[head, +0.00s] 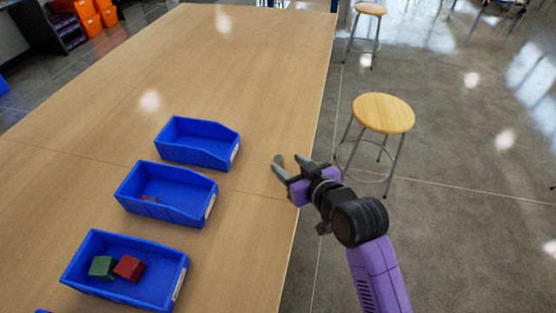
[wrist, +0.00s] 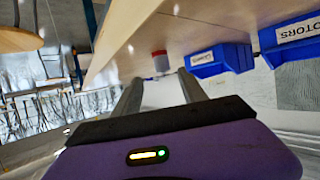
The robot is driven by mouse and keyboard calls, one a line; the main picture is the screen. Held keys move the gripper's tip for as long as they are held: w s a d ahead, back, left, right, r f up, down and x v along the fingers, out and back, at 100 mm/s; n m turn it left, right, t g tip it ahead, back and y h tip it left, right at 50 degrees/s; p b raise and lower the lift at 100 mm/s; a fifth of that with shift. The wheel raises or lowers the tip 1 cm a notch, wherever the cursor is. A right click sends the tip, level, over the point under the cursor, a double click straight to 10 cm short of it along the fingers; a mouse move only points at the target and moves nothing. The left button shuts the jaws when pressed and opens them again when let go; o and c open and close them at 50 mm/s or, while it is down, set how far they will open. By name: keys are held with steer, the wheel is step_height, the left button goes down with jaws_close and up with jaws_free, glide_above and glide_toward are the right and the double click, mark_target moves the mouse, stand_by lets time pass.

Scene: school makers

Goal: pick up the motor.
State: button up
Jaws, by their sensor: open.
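My gripper (head: 280,166) is open and empty, held over the table's right edge, to the right of the blue bins. One blue bin (wrist: 295,38) in the wrist view has a label reading MOTORS. In the head view, the middle blue bin (head: 131,195) holds a small reddish and grey item (head: 150,199), too small to identify.
The far blue bin (head: 197,155) looks empty. The near blue bin (head: 75,262) holds a green block (head: 102,267) and a red block (head: 129,268). The wooden table (head: 230,60) is clear beyond the bins. A stool (head: 383,113) stands off its right edge.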

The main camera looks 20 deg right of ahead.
mark_target(280, 159)
steer(key=x, duration=0.2)
steer(key=p+x, duration=0.1)
steer(key=x, duration=0.2)
steer(key=shift+w+a, duration=0.3)
steer(key=shift+w, duration=0.05)
jaws_close()
